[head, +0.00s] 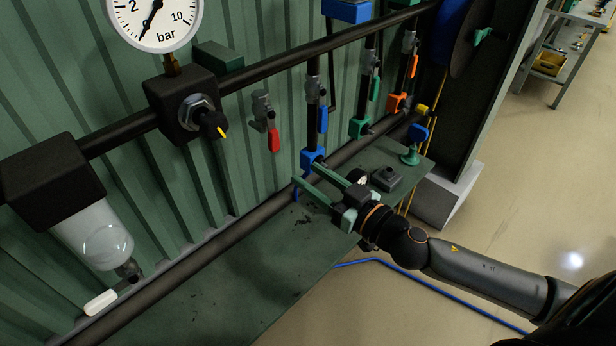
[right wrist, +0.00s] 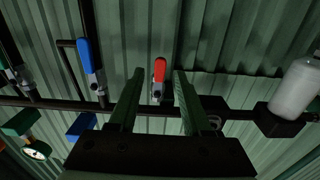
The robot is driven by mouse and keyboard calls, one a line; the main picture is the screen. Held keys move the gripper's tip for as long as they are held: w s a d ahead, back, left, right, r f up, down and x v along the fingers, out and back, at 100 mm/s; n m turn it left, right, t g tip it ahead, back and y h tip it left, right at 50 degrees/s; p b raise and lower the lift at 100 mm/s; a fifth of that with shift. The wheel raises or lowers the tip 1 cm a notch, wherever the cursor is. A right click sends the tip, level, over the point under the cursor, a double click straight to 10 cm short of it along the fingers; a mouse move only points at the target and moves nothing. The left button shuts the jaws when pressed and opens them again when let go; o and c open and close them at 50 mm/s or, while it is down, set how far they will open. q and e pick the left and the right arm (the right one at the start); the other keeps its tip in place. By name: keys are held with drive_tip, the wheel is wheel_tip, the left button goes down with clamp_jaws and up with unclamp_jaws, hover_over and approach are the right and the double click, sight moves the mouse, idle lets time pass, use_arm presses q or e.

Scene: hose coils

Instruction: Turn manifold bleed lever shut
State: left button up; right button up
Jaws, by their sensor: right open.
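The red lever (head: 274,138), which looks like the bleed lever, hangs downward from a small metal valve (head: 263,108) on the green corrugated wall. My right gripper (head: 306,174) has two long green fingers, spread open and empty. In the head view it is below and to the right of the red lever, apart from it. In the right wrist view the red lever (right wrist: 159,70) appears between the open fingers (right wrist: 158,76), farther off toward the wall. My left gripper is not in view.
A black pipe carries a pressure gauge (head: 154,20), a black knob block (head: 183,104) and a clear bowl (head: 95,235). Drops with blue (head: 322,119), green and orange levers stand to the right. A green shelf (head: 270,275) lies below; a blue hose (head: 375,262) crosses the floor.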

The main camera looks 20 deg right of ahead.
sight(273, 132)
drive_tip(key=p+x, duration=0.2)
drive_tip(key=x, duration=0.6)
drive_tip(key=shift+w+a+r+p, duration=0.2)
drive_tip(key=shift+w+r+p, duration=0.05)
drive_tip(key=shift+p, duration=0.05)
drive_tip(key=shift+w+a, duration=0.1)
drive_tip(key=shift+w, duration=0.1)
idle(0.4)
clamp_jaws()
idle(0.3)
